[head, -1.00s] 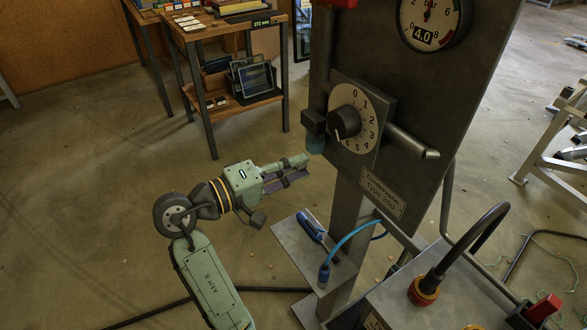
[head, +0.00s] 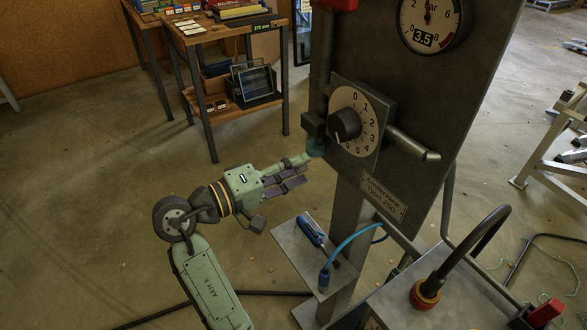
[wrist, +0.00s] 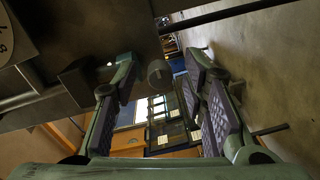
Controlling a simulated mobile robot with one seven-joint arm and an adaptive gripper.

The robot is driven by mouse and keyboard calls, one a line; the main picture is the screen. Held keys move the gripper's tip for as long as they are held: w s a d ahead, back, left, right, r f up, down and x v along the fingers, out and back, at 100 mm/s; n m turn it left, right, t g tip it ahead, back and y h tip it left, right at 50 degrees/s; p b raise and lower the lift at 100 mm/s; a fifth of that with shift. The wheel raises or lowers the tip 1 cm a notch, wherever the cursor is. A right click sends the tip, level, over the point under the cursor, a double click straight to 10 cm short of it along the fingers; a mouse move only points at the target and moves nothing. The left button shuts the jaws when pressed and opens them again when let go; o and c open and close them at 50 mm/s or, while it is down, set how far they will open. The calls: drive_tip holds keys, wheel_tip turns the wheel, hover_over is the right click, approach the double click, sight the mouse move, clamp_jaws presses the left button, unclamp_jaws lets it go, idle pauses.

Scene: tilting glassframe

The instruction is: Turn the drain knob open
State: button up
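In the wrist view, a small grey round knob (wrist: 158,73), which looks like the drain knob, shows between my fingers. In the head view it cannot be made out. In the wrist view my gripper (wrist: 163,65) is open, with clear gaps on both sides of the grey knob. I cannot tell whether any finger touches the bowl.
The grey panel (head: 453,110) has a black dial knob (head: 345,124) and a gauge (head: 428,22) reading 3.5. A small shelf (head: 298,258) below holds a blue-handled tool (head: 310,230) and a blue hose (head: 350,240). Open floor lies left of my arm.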

drive_tip(key=shift+a, duration=0.1)
drive_tip(key=v, duration=1.2)
drive_tip(key=shift+w, duration=0.1)
